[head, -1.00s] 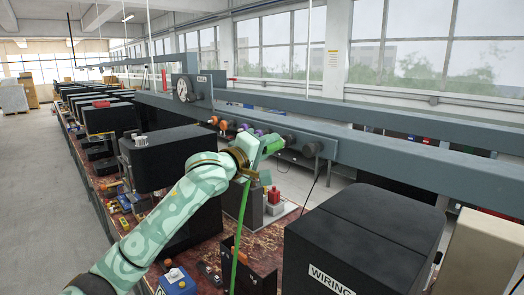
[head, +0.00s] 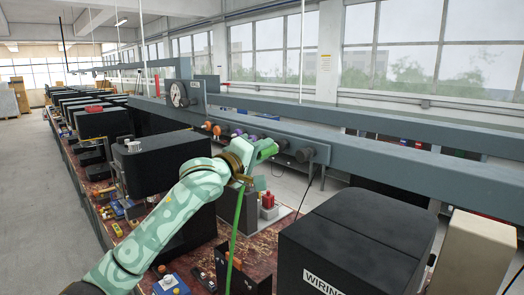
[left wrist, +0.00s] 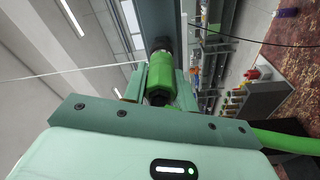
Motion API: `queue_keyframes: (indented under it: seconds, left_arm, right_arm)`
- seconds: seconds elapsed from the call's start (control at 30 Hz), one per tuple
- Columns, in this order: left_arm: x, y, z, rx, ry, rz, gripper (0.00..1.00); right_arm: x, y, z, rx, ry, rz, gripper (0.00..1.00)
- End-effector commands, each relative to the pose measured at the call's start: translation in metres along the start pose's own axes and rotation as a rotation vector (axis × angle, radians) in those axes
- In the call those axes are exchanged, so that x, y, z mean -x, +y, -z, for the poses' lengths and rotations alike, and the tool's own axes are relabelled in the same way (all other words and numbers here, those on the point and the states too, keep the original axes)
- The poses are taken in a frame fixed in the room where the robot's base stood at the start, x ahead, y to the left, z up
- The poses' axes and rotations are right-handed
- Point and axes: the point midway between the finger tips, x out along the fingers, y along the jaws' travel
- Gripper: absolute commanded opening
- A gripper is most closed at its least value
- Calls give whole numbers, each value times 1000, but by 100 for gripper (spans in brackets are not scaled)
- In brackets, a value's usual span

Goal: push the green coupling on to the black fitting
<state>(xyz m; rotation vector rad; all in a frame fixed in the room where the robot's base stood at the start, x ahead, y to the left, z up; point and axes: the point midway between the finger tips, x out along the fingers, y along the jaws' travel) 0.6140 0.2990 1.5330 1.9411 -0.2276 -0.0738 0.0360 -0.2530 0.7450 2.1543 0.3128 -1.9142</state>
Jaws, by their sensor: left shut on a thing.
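My left gripper (head: 254,160) is shut on the green coupling (head: 267,149), in front of the row of fittings on the long grey beam. In the left wrist view the green coupling (left wrist: 161,77) sits between my fingers (left wrist: 158,84), with a dark hexagonal part at its near end. The black fitting (left wrist: 160,45) is in line beyond its far end. The two look touching or nearly so; how far they overlap I cannot tell. A green hose (head: 237,222) hangs below my gripper. My right gripper is not in view.
A large black box (head: 355,240) labelled WIRING stands at the right front. The worn red bench below is crowded.

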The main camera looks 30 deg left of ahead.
Motion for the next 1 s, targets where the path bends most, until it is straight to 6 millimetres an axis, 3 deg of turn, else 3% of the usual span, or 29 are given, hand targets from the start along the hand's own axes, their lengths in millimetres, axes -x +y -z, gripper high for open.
queue_keyframes:
  seconds: [0.27,1.0]
  left_arm:
    - [0,2,0,2,0,-1,8]
    - [0,1,0,1,0,-1,8]
  right_arm:
    - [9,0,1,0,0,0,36]
    - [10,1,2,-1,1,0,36]
